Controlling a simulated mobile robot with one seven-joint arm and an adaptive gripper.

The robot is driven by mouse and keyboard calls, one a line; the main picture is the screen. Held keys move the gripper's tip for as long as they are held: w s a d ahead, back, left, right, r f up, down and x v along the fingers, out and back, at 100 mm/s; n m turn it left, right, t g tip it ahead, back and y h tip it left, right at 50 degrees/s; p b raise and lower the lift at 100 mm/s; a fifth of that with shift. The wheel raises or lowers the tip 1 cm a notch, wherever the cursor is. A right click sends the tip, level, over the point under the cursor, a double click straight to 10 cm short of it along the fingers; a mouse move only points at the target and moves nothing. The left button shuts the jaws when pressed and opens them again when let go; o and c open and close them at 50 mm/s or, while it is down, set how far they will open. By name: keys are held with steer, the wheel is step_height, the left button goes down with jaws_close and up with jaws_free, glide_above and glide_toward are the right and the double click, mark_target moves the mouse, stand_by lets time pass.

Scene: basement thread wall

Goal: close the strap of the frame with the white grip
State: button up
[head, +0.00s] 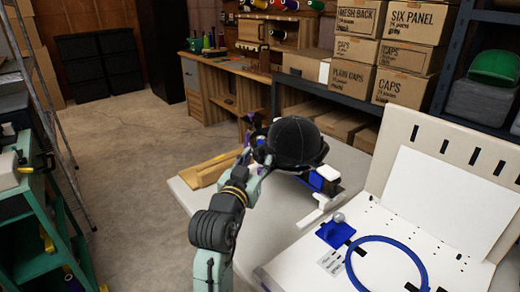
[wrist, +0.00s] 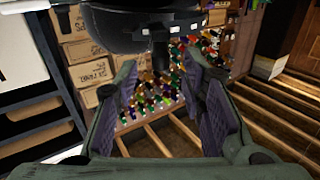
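A black cap (head: 297,143) sits on a frame on the light table. Below its right side are a blue part and a white grip (head: 328,172); a white bracket-like piece (head: 322,210) stands just in front. My gripper (head: 256,143) is at the cap's left side in the head view, partly hidden by my arm. In the wrist view my gripper (wrist: 163,82) is open, its two padded fingers apart. A dark rounded body (wrist: 130,28) fills the top of that view, with a short dark tab (wrist: 160,54) hanging between the fingers. I cannot make out the strap clearly.
A blue hoop (head: 350,265) and a blue block with a grey knob (head: 334,234) lie on the white board at right. Wooden pieces (head: 207,171) lie left of the cap. A green cart (head: 38,225) and ladder stand left. Open floor (head: 120,150) lies beyond.

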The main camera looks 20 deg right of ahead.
mark_target(261, 154)
steer(key=shift+p+x, duration=0.4)
steer(key=shift+x, duration=1.9)
jaws_close()
